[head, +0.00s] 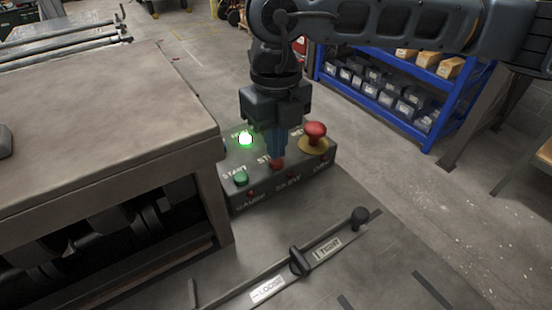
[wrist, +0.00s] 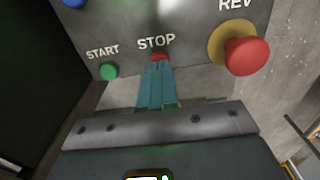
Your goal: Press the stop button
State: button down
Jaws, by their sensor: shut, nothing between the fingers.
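The stop button (head: 277,164) is a small red button on the grey control box (head: 307,171), under the STOP label. It also shows in the wrist view (wrist: 159,57), partly hidden by my fingertips. My gripper (head: 277,153) points down at the box from above, its blue fingers shut and empty. In the wrist view the fingertips (wrist: 158,66) overlap the lower part of the red button. I cannot tell whether they touch it or how far it is pressed in.
A green start button (head: 240,178), a lit green lamp (head: 245,139) and a red mushroom button (head: 315,133) on a yellow base surround the stop button. A metal workbench (head: 110,110) stands left. A lever (head: 299,261) lies in front. Blue shelves (head: 390,100) stand behind.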

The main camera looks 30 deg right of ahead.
jog(key=shift+f+b, duration=0.75)
jog(key=shift+r, duration=0.15)
jog(key=shift+r+p, duration=1.25)
jog(key=shift+r, duration=2.2)
jog(key=shift+f, duration=0.1)
